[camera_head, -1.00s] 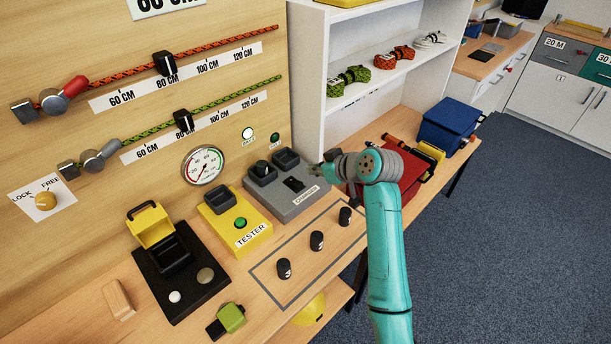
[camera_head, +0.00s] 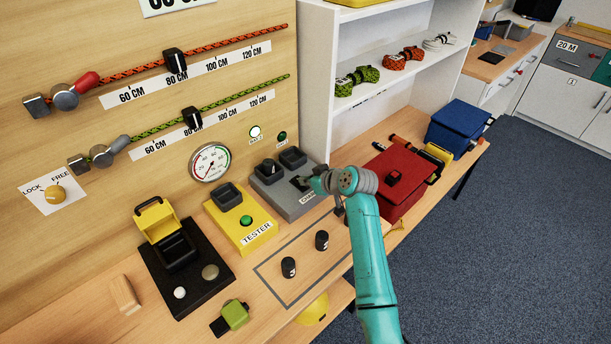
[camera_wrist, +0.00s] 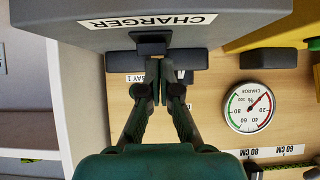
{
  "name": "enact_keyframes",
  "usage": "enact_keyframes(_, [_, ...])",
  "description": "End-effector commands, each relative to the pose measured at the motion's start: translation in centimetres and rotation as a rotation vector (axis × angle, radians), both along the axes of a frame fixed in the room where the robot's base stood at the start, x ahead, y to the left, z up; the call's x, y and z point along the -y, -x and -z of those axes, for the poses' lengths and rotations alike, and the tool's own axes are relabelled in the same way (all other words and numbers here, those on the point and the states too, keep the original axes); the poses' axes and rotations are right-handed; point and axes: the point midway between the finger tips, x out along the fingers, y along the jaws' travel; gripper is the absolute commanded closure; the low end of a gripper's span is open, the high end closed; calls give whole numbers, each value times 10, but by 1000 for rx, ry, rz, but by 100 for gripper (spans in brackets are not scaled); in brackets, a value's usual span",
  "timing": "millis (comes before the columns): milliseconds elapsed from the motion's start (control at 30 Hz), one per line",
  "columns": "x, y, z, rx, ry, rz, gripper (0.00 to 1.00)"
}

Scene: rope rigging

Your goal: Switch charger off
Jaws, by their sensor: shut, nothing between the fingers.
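The grey charger (camera_head: 286,197) stands on the bench against the wooden panel. Its two black bays are at the back, and the left one holds a black block (camera_head: 268,166). My gripper (camera_head: 306,182) is at the charger's front right, over the area of its black switch. In the wrist view the closed, empty fingers (camera_wrist: 158,78) are right beside the black switch (camera_wrist: 152,42), close to the CHARGER label. I cannot tell whether they touch it. The switch is mostly hidden by my gripper in the head view, so its position is unclear.
The yellow tester (camera_head: 240,222) with a green button is left of the charger. A gauge (camera_head: 210,162) is on the panel, near a bright lamp (camera_head: 255,132) and a dark green lamp (camera_head: 282,137). A red box (camera_head: 408,172) is to the right. Black knobs (camera_head: 322,240) stand in front.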

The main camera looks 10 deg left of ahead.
Motion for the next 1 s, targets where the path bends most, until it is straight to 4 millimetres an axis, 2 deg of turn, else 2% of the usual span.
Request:
enact_keyframes(300, [1,0,1,1,-3,1,100])
enact_keyframes(500, [6,5,14,54,-74,1,100])
enact_keyframes(1000, [4,3,2,54,-68,-1,100])
